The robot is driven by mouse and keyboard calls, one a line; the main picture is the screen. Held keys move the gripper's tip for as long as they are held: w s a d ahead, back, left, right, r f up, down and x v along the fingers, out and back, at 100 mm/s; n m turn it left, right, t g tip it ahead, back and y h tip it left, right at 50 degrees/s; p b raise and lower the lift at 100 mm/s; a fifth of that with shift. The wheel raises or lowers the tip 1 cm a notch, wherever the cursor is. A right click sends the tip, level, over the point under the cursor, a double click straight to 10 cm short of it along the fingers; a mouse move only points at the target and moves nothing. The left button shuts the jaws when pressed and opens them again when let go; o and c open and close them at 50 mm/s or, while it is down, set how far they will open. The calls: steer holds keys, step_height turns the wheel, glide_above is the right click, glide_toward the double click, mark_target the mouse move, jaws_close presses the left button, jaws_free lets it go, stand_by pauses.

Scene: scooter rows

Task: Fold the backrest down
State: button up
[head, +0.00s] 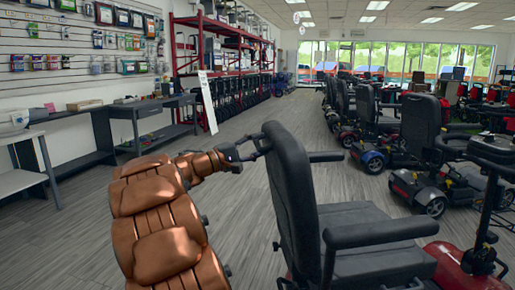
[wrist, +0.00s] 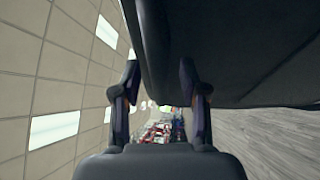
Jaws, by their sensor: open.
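The black scooter backrest (head: 290,190) stands upright above its seat (head: 370,240) in the head view. My gripper (head: 258,147) is at the backrest's upper left edge, with its fingers partly hidden behind it. In the wrist view my gripper (wrist: 159,82) is open, one finger on each side of the near edge of the dark backrest (wrist: 230,45). I cannot tell whether either finger touches it.
The seat's armrest (head: 375,232) sticks out to the right, with a red scooter front (head: 460,262) beyond. Rows of scooters (head: 415,135) stand at the right. A dark desk (head: 150,108) and red shelving (head: 220,55) line the left. The grey aisle floor (head: 255,115) is clear.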

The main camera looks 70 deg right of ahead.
jaws_close()
stand_by(0.4)
stand_by(0.4)
